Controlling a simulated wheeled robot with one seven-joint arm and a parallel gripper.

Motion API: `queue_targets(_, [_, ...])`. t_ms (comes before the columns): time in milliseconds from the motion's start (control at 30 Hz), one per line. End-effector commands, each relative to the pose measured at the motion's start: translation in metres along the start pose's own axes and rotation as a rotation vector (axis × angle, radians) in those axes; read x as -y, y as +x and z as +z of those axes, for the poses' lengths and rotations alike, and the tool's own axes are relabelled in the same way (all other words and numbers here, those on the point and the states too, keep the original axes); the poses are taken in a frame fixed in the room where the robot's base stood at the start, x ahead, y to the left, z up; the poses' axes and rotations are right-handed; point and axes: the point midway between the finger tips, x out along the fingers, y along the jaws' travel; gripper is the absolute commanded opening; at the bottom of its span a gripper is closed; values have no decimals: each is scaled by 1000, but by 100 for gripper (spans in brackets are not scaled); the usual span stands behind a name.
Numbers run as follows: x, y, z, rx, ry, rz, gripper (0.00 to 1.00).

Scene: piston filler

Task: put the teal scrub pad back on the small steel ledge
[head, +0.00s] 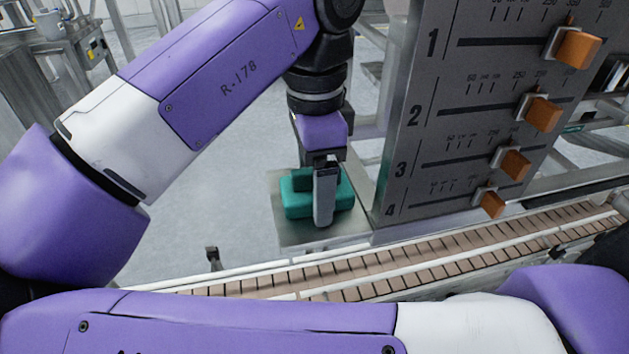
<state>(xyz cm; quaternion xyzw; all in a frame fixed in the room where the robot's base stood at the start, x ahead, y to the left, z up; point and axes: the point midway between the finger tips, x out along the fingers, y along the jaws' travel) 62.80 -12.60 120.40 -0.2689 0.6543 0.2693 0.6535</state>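The teal scrub pad (298,198) is a block with a raised part on top. It is at the small steel ledge (290,232), a flat plate left of the slider panel. The pad appears to rest on the ledge or sit just above it; I cannot tell which. My gripper (325,205) points down at the pad. A grey finger covers the pad's middle and right front. The other finger is hidden, so I cannot tell whether the gripper is closed on the pad.
A steel panel (418,150) with several orange slider knobs (543,114) stands right of the ledge. A slatted conveyor (440,257) with pale rails runs in front. Steel machinery (75,40) stands at the back left. Open grey floor lies left of the ledge.

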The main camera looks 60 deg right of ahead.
Motion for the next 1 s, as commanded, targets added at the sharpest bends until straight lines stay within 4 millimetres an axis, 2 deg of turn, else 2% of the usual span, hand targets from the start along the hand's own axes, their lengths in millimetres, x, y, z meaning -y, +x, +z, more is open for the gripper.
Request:
queue_targets(167, [1,-21,0,2,-2,-3,80])
queue_targets(400, [1,-71,1,3,-2,-4,80])
queue_targets(600, [0,-105,1,4,-2,-2,80])
queue_targets(800, [0,-120,0,1,-2,-1,80])
queue_targets(1000, [0,-122,0,0,-2,-1,80])
